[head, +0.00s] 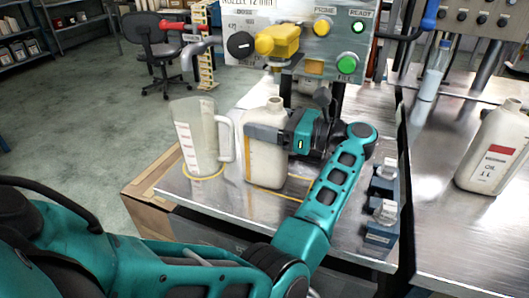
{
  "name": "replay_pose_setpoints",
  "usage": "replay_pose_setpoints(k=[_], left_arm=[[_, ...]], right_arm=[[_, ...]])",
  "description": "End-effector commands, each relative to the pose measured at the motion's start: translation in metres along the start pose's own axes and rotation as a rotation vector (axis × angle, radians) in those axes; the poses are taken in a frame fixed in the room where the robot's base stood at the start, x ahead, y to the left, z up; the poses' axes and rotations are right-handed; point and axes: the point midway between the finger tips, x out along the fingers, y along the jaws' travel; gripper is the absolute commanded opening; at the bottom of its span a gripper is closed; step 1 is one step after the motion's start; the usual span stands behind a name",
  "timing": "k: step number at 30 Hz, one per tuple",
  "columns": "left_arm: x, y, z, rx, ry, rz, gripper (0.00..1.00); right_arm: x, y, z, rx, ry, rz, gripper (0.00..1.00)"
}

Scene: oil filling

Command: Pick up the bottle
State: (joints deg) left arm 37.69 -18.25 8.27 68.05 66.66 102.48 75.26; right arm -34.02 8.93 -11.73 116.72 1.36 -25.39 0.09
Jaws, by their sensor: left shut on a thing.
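A cream-white bottle (264,165) with an open neck stands upright at the middle of the metal bench, in the head view. My left gripper (266,135) reaches it from the right and is shut on its upper body, with a grey finger across the near side. The far finger is hidden. The bottle's base is at or very near the bench top, and I cannot tell whether it touches. My right gripper is not in view.
A clear measuring jug (196,140) stands close left of the held bottle. A filling machine with a nozzle and lit buttons (300,40) rises behind it. Small blue blocks (382,220) sit at the bench's right edge. A clear bottle (434,72) stands behind right.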

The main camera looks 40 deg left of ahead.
Motion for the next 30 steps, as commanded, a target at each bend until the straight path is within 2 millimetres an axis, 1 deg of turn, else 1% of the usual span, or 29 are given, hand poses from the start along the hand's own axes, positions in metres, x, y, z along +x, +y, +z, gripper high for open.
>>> replay_pose_setpoints(k=[2, 17, 23, 27, 30], left_arm=[[0.000, 0.000, 0.000, -0.001, 0.000, 0.000, 0.00], [0.000, -0.001, 0.003, -0.006, -0.003, 0.000, 0.00], [0.003, -0.002, 0.009, -0.008, -0.002, 0.000, 0.00], [0.006, -0.004, 0.018, -0.008, -0.002, 0.000, 0.00], [0.006, -0.003, 0.017, -0.007, -0.003, -0.001, 0.00]], right_arm=[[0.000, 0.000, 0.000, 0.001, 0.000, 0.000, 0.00], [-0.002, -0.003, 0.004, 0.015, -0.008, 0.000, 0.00], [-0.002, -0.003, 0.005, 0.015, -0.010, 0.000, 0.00], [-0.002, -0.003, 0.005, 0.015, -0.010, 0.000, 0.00], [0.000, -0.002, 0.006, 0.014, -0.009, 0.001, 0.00]])
